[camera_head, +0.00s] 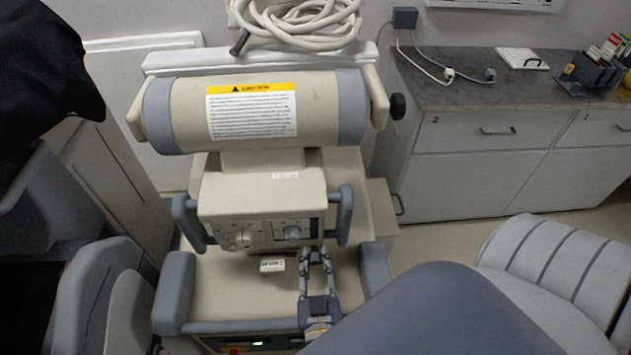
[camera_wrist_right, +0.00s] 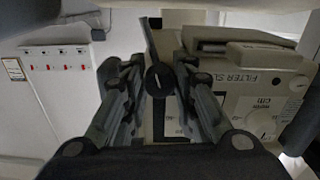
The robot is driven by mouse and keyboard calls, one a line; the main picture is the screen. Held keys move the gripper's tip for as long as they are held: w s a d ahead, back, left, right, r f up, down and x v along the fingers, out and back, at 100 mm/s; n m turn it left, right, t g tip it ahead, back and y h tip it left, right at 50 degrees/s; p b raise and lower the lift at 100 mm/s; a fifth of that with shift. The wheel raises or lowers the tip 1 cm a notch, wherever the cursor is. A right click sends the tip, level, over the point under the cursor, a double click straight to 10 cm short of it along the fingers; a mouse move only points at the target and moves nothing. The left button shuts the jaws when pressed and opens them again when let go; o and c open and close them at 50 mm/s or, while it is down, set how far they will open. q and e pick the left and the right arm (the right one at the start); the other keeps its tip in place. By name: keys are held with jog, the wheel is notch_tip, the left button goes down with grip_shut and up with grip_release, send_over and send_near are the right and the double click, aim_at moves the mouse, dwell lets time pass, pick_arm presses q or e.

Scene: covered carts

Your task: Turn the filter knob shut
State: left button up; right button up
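The beige unit's front control panel (camera_head: 266,232) carries a white knob (camera_head: 243,238) and a greyish knob (camera_head: 292,232). My right gripper (camera_head: 316,252) is just in front of the panel's lower right. In the right wrist view, a dark round knob (camera_wrist_right: 159,80) with a white mark sits between the spread fingers of my right gripper (camera_wrist_right: 158,72). The fingers look apart from it. Lettering starting "FILTER" shows on the panel (camera_wrist_right: 238,80), beside a white dial knob (camera_wrist_right: 262,119). Which knob the lettering belongs to is unclear. My left gripper is not in view.
Grey handles (camera_head: 344,215) flank the panel. A grey counter (camera_head: 470,85) stands right; a padded chair (camera_head: 540,265) is at the front right.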

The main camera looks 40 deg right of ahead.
grip_shut()
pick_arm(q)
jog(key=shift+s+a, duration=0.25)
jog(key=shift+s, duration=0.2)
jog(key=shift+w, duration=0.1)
pick_arm(e)
jog(key=shift+m, duration=0.4)
jog(key=m, duration=0.2)
jog(key=shift+m, duration=0.4)
jog(key=m, duration=0.3)
jog(key=shift+m, duration=0.3)
jog(key=m, duration=0.4)
jog(key=shift+f+m, duration=0.1)
jog(key=shift+m, duration=0.2)
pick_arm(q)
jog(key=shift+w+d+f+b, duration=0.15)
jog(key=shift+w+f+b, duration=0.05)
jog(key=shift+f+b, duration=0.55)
pick_arm(e)
jog(key=m, duration=0.4)
